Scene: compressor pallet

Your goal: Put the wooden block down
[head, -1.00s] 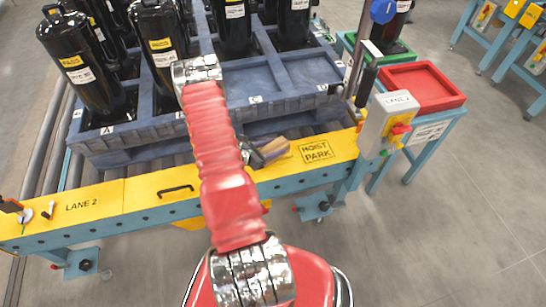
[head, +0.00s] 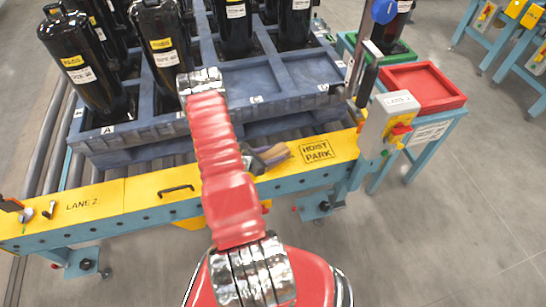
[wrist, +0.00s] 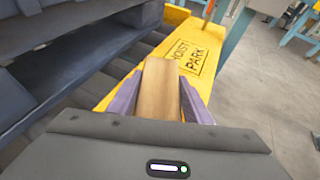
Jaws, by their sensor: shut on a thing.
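The wooden block (wrist: 159,88) is a plain brown bar, held lengthwise between the purple fingers of my gripper (wrist: 160,98) in the wrist view. My gripper is shut on it. In the head view the block (head: 274,152) and my gripper (head: 268,158) show just right of my red arm, over the yellow conveyor beam (head: 225,185), left of its HOIST PARK marking (head: 316,150). My arm hides part of the gripper. I cannot tell whether the block touches the beam.
A blue-grey pallet (head: 165,128) with several black compressors (head: 82,65) lies behind the beam on rollers. A control box (head: 390,118) and pole stand at the right end. A red tray (head: 424,85) is beyond. The beam top around HOIST PARK is clear.

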